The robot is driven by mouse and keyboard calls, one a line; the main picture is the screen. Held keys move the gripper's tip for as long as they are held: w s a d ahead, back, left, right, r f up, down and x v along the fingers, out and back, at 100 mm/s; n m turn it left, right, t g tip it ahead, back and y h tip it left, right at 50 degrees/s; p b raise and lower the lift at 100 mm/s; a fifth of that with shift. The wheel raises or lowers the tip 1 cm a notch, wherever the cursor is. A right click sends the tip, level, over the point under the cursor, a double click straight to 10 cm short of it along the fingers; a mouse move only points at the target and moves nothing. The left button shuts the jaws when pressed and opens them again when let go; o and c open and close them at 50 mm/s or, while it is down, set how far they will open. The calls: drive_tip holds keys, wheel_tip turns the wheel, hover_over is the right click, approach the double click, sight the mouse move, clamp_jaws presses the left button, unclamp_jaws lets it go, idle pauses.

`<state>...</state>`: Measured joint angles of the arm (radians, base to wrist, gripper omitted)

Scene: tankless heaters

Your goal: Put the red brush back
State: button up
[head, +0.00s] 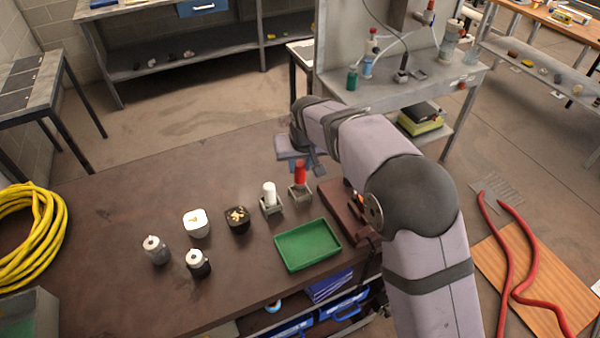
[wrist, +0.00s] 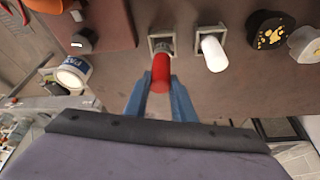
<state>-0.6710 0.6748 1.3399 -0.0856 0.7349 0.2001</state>
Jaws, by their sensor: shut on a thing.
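The red brush (head: 300,173) stands upright, its red handle also showing in the wrist view (wrist: 161,73). My gripper (wrist: 160,90) has its two blue fingers on either side of the red handle and is shut on it. In the head view my gripper (head: 309,163) is at the handle's upper part. The brush's lower end lines up with a square metal holder (head: 299,196), which also shows in the wrist view (wrist: 153,48). I cannot tell whether the brush rests on the holder's bottom. A white brush (head: 269,190) stands in a similar holder (head: 270,208) beside it.
A green tray (head: 308,246) lies in front of the holders. A dark pot (head: 237,220), a white pot (head: 196,224) and two canisters (head: 156,250) stand to the left. The brown table (head: 110,215) is clear at its far left.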

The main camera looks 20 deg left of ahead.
sight(300, 175)
drive_tip(key=shift+f+p, duration=0.65)
drive_tip(key=shift+f, duration=1.3)
drive_tip(key=shift+f, duration=0.1)
drive_tip(key=o, duration=1.1)
drive_tip(key=shift+c, duration=0.2)
drive_tip(key=shift+s+r, duration=0.1)
drive_tip(key=shift+r, duration=0.35)
drive_tip(key=b+v, duration=0.3)
drive_tip(key=v, duration=0.8)
drive_tip(key=shift+b, duration=0.3)
drive_tip(key=shift+s+d+r, duration=0.1)
drive_tip(key=shift+r, duration=0.05)
